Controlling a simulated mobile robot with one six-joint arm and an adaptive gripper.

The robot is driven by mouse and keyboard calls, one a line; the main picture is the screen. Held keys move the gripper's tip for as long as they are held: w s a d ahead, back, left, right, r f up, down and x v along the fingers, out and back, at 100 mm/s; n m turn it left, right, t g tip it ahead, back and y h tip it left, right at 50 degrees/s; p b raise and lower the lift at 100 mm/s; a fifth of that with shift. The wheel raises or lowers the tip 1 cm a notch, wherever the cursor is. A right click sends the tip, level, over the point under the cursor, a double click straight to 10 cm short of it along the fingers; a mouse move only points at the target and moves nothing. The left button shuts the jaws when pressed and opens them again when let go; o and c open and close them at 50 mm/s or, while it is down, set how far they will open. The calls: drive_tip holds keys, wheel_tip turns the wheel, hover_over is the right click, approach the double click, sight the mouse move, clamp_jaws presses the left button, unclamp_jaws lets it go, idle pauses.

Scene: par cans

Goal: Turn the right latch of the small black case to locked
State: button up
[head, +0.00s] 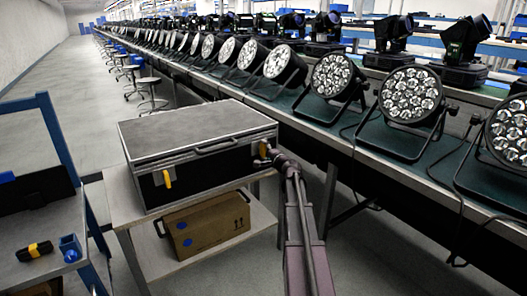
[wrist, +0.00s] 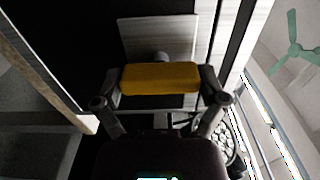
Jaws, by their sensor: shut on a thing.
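The small black case (head: 205,171) with silver edges lies shut on a shelf unit. Its left latch (head: 167,179) is a yellow tab that stands upright on the front face. The right latch (head: 263,149) is mostly hidden by my gripper (head: 268,155) at the right end of the front. In the wrist view the right latch (wrist: 160,78) is a yellow bar lying across the picture, on a pale metal plate (wrist: 165,35). My gripper (wrist: 161,84) is shut on this bar, one finger at each end.
The case's handle (head: 217,146) is between the latches. A cardboard box (head: 205,226) sits on the shelf below. A long bench with par cans (head: 410,94) runs along the right. A blue-framed cart (head: 40,240) stands at left.

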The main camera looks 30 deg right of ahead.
idle(0.3)
drive_tip(key=o, duration=0.8)
drive_tip(key=shift+s, duration=0.1)
drive_tip(key=s, duration=1.1)
drive_tip(key=shift+s, duration=0.4)
